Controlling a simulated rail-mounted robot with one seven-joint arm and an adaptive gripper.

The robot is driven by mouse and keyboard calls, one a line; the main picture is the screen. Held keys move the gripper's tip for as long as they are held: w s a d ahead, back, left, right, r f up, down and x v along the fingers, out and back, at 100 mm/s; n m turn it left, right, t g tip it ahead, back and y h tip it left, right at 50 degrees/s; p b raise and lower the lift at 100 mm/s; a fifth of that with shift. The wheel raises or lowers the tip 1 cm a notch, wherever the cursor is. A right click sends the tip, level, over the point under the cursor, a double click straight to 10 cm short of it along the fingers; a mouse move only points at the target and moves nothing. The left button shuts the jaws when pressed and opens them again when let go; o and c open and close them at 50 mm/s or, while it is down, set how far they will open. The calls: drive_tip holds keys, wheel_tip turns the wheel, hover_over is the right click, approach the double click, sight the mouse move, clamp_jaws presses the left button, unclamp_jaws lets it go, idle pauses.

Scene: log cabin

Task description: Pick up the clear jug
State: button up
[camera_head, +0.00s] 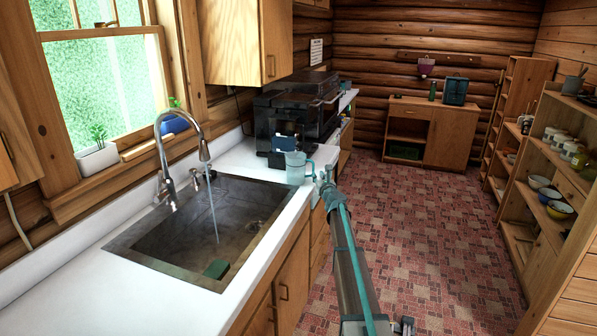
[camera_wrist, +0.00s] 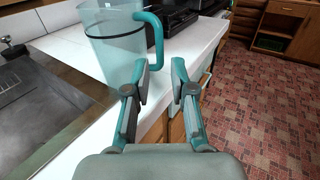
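The clear jug (camera_head: 296,168) stands upright on the white counter, just beyond the sink's far right corner. It is see-through with a teal handle, and it fills the upper left of the wrist view (camera_wrist: 110,45), with a dark band near its rim. The handle (camera_wrist: 156,40) points right, towards my gripper. My gripper (camera_wrist: 161,70) is open, with a gap between its two fingers. The left finger's tip is close to the lower end of the handle; I cannot tell whether they touch. Nothing is between the fingers.
The sink (camera_head: 205,232) with a running faucet (camera_head: 165,150) lies nearer than the jug. A dark coffee maker (camera_head: 285,135) stands close behind the jug. The counter's front edge (camera_wrist: 195,70) runs beneath my fingers. The tiled floor (camera_head: 420,240) at right is clear.

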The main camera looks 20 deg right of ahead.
sight(313, 168)
drive_tip(key=w, duration=0.2)
drive_tip(key=w+p, duration=0.1)
drive_tip(key=w, duration=0.2)
drive_tip(key=w+p, duration=0.1)
drive_tip(key=w, duration=0.2)
drive_tip(key=shift+d, duration=0.4)
clamp_jaws()
